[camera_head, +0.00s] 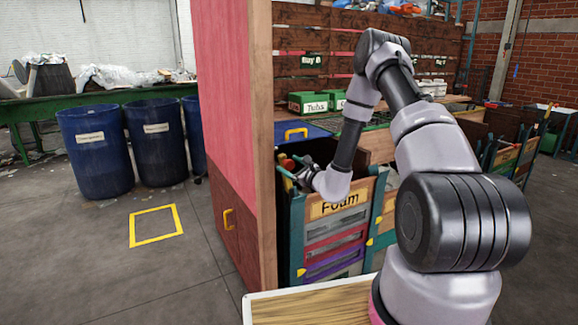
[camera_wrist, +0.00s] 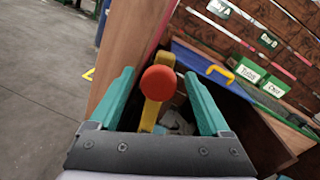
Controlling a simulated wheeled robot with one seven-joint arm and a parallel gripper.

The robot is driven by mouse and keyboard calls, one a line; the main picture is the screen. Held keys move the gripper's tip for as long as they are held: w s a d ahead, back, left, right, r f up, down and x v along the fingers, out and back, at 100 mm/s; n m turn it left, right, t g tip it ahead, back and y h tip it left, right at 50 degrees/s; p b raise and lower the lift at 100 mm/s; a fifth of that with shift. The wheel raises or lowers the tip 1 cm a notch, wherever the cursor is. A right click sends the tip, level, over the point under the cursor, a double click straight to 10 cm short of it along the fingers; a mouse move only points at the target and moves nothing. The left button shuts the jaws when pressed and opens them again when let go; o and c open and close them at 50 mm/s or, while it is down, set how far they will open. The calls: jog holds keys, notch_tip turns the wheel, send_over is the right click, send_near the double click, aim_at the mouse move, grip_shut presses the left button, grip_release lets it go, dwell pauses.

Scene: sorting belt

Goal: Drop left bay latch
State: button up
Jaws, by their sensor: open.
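The latch shows in the wrist view as a red round knob (camera_wrist: 158,83) on a yellow lever (camera_wrist: 149,115). My gripper (camera_wrist: 158,76) is open, with one teal finger on each side of the knob. Gaps show between the knob and both fingers, and nothing is held. In the head view the gripper (camera_head: 289,170) is at the left upper edge of the bay marked Foam (camera_head: 340,205). The red knob (camera_head: 287,164) shows there only as a small spot, partly hidden by the fingers. Which bay the latch belongs to is hard to tell.
A tall red and wooden panel (camera_head: 235,120) stands close left of the gripper. A blue lid with a yellow handle (camera_wrist: 220,73) lies behind the knob. Green boxes (camera_head: 308,102) stand on the shelf beyond. Blue barrels (camera_head: 95,150) and open floor are at far left.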

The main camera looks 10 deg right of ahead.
jog(key=shift+w+a, duration=0.2)
jog(key=shift+w, duration=0.2)
grip_shut()
jog(key=shift+d, duration=0.1)
